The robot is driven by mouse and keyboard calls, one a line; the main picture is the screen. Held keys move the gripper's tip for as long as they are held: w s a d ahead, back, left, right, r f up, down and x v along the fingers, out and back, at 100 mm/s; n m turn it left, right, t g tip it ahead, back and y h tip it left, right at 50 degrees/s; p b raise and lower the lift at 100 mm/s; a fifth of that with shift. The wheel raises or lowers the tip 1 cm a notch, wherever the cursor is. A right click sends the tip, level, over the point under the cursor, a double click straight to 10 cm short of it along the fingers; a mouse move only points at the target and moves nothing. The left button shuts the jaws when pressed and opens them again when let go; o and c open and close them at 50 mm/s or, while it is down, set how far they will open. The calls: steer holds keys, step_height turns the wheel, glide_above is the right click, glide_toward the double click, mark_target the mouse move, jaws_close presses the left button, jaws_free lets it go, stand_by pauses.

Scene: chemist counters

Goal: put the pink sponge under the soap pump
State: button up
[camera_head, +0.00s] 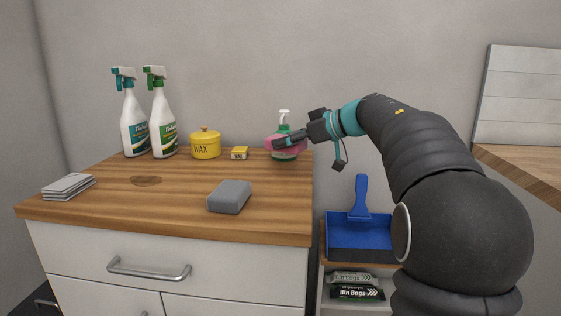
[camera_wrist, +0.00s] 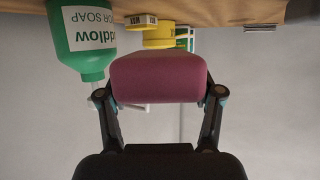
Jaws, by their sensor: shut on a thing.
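The pink sponge (camera_head: 272,142) is held by my gripper (camera_head: 277,143) above the back right of the wooden counter. In the wrist view the sponge (camera_wrist: 160,78) sits between both fingers of my gripper (camera_wrist: 158,98). The green soap pump (camera_head: 284,120) stands upright at the counter's back right, partly hidden by the sponge and gripper. In the wrist view the soap pump (camera_wrist: 82,40) appears upside down, just left of the sponge. I cannot tell whether sponge and pump touch.
A small yellow box (camera_head: 239,153) and a yellow wax tin (camera_head: 205,144) stand left of the pump. Two spray bottles (camera_head: 134,125) (camera_head: 163,125) stand farther left. A grey sponge (camera_head: 229,197) lies near the front, cloths (camera_head: 68,186) at left. The middle counter (camera_head: 185,185) is free.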

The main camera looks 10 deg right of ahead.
mark_target(281, 169)
steer(key=shift+w+a+f, duration=0.35)
steer(key=shift+w+f, duration=0.05)
steer(key=shift+w, duration=0.15)
steer(key=shift+w+a+f, duration=0.3)
steer(key=shift+w+f, duration=0.1)
steer(key=shift+w, duration=0.15)
steer(key=shift+f+b, duration=0.7)
steer(key=shift+f, duration=1.3)
steer(key=shift+f, duration=0.1)
steer(key=o, duration=0.8)
steer(key=shift+d+r, duration=0.15)
steer(key=shift+r, duration=0.05)
steer(key=p+v, duration=0.1)
steer(key=v, duration=1.1)
steer(key=shift+f, duration=0.1)
